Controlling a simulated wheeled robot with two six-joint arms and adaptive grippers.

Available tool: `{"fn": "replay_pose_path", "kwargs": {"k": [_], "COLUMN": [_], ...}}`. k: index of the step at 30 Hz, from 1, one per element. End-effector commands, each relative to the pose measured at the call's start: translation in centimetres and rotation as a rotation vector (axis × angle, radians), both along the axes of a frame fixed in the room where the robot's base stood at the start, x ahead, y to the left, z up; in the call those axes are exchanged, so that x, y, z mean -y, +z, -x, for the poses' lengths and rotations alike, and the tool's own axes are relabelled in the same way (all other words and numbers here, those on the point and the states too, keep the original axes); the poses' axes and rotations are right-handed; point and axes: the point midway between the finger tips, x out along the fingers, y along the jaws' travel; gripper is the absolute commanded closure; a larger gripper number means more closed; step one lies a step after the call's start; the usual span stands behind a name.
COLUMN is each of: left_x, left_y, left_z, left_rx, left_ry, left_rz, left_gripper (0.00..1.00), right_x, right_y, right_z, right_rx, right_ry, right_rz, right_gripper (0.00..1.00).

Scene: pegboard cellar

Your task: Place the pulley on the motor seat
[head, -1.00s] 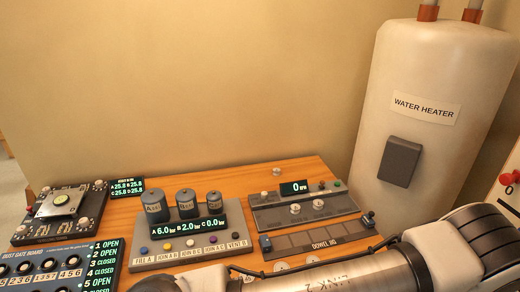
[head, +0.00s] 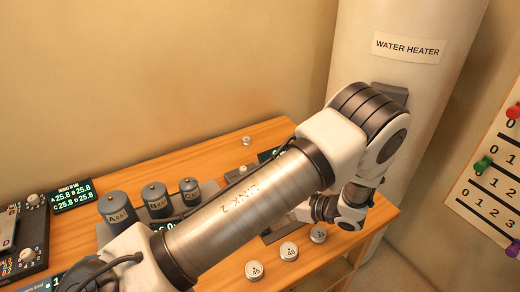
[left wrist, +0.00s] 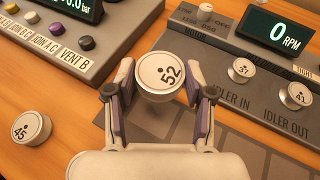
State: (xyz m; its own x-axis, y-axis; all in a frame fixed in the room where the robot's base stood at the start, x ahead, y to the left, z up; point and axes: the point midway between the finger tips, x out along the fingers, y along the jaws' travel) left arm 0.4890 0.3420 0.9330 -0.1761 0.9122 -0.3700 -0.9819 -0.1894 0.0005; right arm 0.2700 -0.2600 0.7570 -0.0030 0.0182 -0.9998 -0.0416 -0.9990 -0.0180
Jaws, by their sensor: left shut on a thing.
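In the left wrist view my left gripper (left wrist: 160,103) is shut on a white round pulley (left wrist: 153,88) marked 52, with a finger on each side of it. The pulley is above the front left of the grey belt-drive panel (left wrist: 228,62). The MOTOR label (left wrist: 194,33) shows just behind it, but I cannot make out the motor seat itself; the pulley may hide it. Pulleys marked 37 (left wrist: 240,69) and 41 (left wrist: 299,94) sit at IDLER IN and IDLER OUT. My right gripper is not in view.
A pulley marked 45 (left wrist: 31,127) lies on the wooden table (head: 215,276) beside the panel. Several pulleys line the table's front, one being (head: 289,251). A panel with grey cylinders (head: 156,201) stands left. The water heater (head: 385,55) stands behind at right.

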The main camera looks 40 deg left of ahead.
Motion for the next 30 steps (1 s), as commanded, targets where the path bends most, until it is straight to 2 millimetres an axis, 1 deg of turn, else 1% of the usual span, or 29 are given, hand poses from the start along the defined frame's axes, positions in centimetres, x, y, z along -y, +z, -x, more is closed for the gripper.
{"fn": "replay_pose_path", "kwargs": {"k": [1, 6, 9, 14, 15, 16, 18, 19, 26, 30], "left_x": [-1.4, -5.6, -7.2, -8.9, -8.8, -8.8, -8.8, -8.8, -8.7, -8.7], "left_y": [-0.5, -0.8, -0.7, -0.9, -2.1, -2.9, -4.2, -4.4, -4.1, -4.6], "left_z": [-0.4, -2.1, -2.8, -3.4, -3.4, -3.4, -3.4, -3.4, -3.4, -3.4], "left_rx": [0.002, 0.003, 0.002, 0.002, -0.001, -0.001, 0.0, 0.0, 0.0, 0.0], "left_ry": [0.008, 0.006, 0.003, 0.004, 0.002, 0.001, 0.001, 0.001, 0.0, 0.001], "left_rz": [0.004, 0.004, 0.002, 0.001, 0.0, 0.0, 0.0, 0.0, 0.0, 0.0], "left_gripper": [0.84, 0.84, 0.84, 0.84, 0.84, 0.84, 0.84, 0.84, 0.84, 0.84], "right_x": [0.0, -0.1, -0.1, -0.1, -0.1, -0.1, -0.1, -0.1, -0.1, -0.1], "right_y": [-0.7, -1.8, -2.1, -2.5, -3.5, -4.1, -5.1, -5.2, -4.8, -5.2], "right_z": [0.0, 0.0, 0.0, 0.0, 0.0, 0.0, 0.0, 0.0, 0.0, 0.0], "right_rx": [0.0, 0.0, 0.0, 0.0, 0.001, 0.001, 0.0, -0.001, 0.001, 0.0], "right_ry": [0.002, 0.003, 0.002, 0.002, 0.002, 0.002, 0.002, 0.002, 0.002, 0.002], "right_rz": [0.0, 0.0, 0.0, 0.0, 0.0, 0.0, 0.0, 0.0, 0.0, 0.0], "right_gripper": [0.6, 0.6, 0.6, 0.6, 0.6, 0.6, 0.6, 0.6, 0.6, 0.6]}}
